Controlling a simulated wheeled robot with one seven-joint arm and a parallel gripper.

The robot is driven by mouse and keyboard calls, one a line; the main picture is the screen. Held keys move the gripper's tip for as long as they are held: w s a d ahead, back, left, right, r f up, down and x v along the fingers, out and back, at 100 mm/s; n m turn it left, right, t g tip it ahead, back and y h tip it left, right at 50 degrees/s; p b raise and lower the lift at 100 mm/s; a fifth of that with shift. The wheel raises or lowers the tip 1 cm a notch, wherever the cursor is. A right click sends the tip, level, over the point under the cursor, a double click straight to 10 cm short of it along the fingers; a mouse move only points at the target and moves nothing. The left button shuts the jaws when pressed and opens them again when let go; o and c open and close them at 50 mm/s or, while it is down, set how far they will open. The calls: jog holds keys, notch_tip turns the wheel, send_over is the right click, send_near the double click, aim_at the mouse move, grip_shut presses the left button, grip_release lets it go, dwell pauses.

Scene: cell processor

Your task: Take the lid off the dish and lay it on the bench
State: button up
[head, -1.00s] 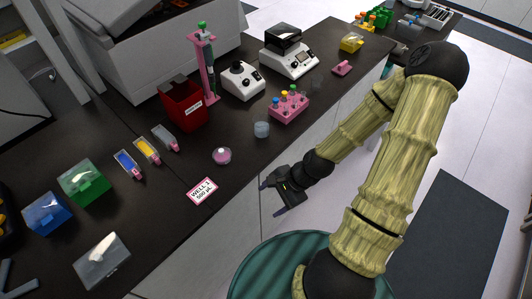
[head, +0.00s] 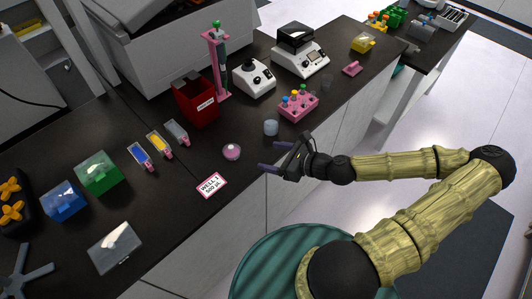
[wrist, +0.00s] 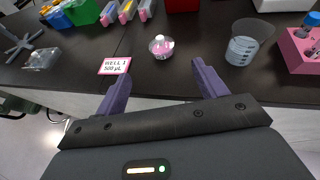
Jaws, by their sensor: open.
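The dish (head: 232,152) is a small round pink-filled dish near the bench's front edge. It also shows in the wrist view (wrist: 161,50), ahead of my fingers, with a clear lid (wrist: 161,41) that has a pale knob on top. The lid is on the dish. My gripper (head: 270,157) is open and empty at the bench's front edge, to the right of the dish and apart from it. Its two purple fingers (wrist: 160,88) point toward the bench (head: 190,230), with the dish roughly between their lines.
A clear beaker (head: 271,128) stands right of the dish, with a pink tube rack (head: 298,112) beyond it. A "WELL 1 500 µL" card (head: 212,185) lies in front left. Colored troughs (head: 158,144) and a red bin (head: 196,104) are behind. Bare bench shows around the card.

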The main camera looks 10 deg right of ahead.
aim_at(233, 149)
jog(key=shift+w+a+f, duration=0.1)
jog(key=shift+f, duration=0.05)
jog(key=b+x, duration=0.1)
jog(key=x, duration=1.6)
jog(key=shift+a+b, duration=0.15)
jog(key=shift+b, duration=0.2)
grip_shut()
jog(key=c, duration=1.3)
grip_release()
jog(key=shift+f, duration=0.1)
grip_shut()
